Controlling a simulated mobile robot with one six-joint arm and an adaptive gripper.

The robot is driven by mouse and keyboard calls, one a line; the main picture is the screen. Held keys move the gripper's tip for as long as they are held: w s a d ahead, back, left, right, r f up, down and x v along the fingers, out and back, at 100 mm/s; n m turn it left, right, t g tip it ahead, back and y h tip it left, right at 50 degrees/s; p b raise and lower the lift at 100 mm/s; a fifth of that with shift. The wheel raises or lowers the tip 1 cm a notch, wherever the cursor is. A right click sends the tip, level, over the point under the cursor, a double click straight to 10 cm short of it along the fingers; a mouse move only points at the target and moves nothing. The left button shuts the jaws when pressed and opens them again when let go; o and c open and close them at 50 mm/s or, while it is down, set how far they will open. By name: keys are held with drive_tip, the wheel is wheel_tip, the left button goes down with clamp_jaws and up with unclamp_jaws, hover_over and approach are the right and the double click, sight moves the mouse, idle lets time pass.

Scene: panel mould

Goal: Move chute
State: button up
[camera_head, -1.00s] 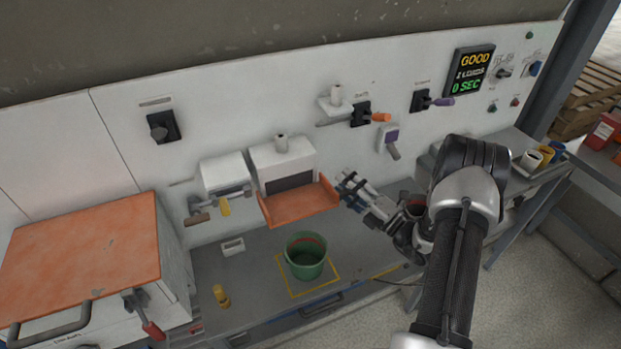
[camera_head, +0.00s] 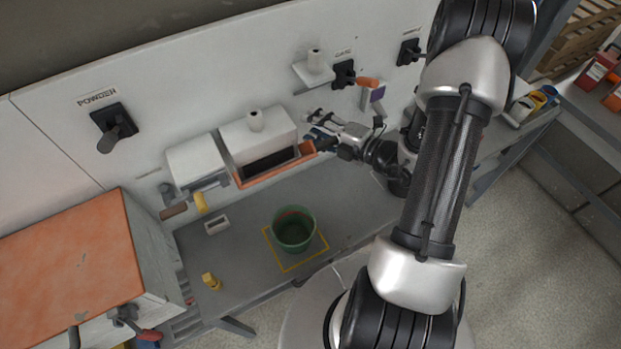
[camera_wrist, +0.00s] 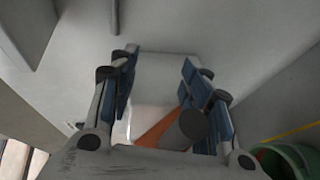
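The orange chute (camera_head: 278,166) is on the front of a white box (camera_head: 262,135) on the wall panel. My gripper (camera_head: 316,126) is at the chute's right end, in front of the panel. In the wrist view my gripper (camera_wrist: 160,88) has its blue-padded fingers wide apart. A dark round knob (camera_wrist: 193,124) and an orange part of the chute (camera_wrist: 156,131) show low between the fingers. I cannot tell whether a finger touches the chute.
A green bucket (camera_head: 293,231) stands in a yellow square on the grey bench (camera_head: 350,214). An orange-topped cabinet (camera_head: 70,245) stands at left.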

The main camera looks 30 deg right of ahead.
drive_tip(key=p+v, duration=0.2)
drive_tip(key=v, duration=1.5)
drive_tip(key=a+r+n+g+y, duration=0.2)
drive_tip(key=a+n+g, duration=0.2)
drive_tip(key=a+n, duration=0.25)
drive_tip(key=a+r+n+g+y, duration=0.3)
drive_tip(key=a+n, duration=0.3)
drive_tip(key=n, duration=0.1)
drive_tip(key=s+a+r+n+g+h+b, duration=0.1)
drive_tip(key=s+a+n+g+h, duration=0.3)
drive_tip(key=n, duration=1.4)
drive_tip(key=s+a+r+g, duration=0.1)
drive_tip(key=s+a+g, duration=0.2)
drive_tip(key=s+a, duration=0.2)
drive_tip(key=shift+s+a+g+h+b, duration=0.3)
drive_tip(key=shift+g+b, duration=0.1)
